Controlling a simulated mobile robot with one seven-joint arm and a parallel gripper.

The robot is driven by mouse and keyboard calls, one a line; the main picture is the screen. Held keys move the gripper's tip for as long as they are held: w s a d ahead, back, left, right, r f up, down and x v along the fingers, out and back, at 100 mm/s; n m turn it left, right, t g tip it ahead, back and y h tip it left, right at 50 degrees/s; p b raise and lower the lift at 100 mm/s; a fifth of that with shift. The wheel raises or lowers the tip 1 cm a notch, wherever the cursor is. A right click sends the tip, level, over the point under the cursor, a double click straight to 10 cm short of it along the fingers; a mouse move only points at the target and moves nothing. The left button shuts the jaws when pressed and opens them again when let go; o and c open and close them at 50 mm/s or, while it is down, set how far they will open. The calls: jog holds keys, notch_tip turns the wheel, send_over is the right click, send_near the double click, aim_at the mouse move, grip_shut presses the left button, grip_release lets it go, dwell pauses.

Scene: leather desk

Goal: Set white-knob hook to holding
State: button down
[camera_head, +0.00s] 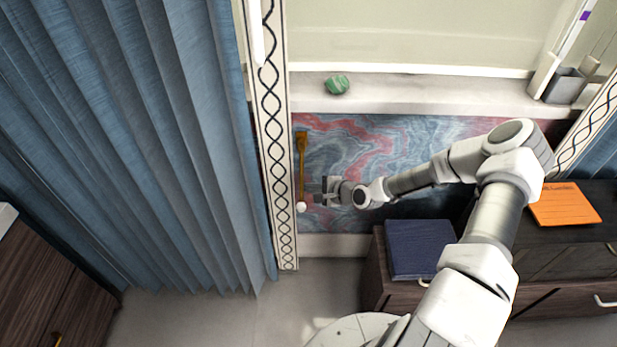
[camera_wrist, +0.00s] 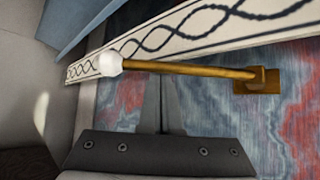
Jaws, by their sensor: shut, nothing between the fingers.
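The hook is a brass-coloured rod (camera_head: 301,172) with a white round knob (camera_head: 301,207) at its lower end. Its square brass mount is on the marbled wall beside the patterned curtain border. In the wrist view the rod (camera_wrist: 190,69) runs from the mount (camera_wrist: 262,82) at right to the white knob (camera_wrist: 110,63) at left, where it overlaps the border. My gripper (camera_head: 318,191) is just right of the rod's lower part. In the wrist view its fingers (camera_wrist: 164,103) are together and empty, pointing toward the rod; I cannot tell whether they touch it.
A blue pleated curtain (camera_head: 130,130) hangs at left, with a white patterned border (camera_head: 270,90) along the hook. A green stone (camera_head: 337,85) lies on the window ledge (camera_head: 430,97). A dark blue book (camera_head: 420,248) lies on the low cabinet below my arm.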

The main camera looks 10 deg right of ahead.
jog(key=s+r+m+g+p, duration=0.3)
jog(key=r+g+p, duration=0.5)
jog(key=p, duration=0.1)
jog(key=shift+s+a+r+m+y, duration=0.25)
jog(key=shift+a+r+m+y, duration=0.1)
jog(key=shift+a+m+y, duration=0.05)
jog(key=shift+r, duration=0.1)
dwell(0.3)
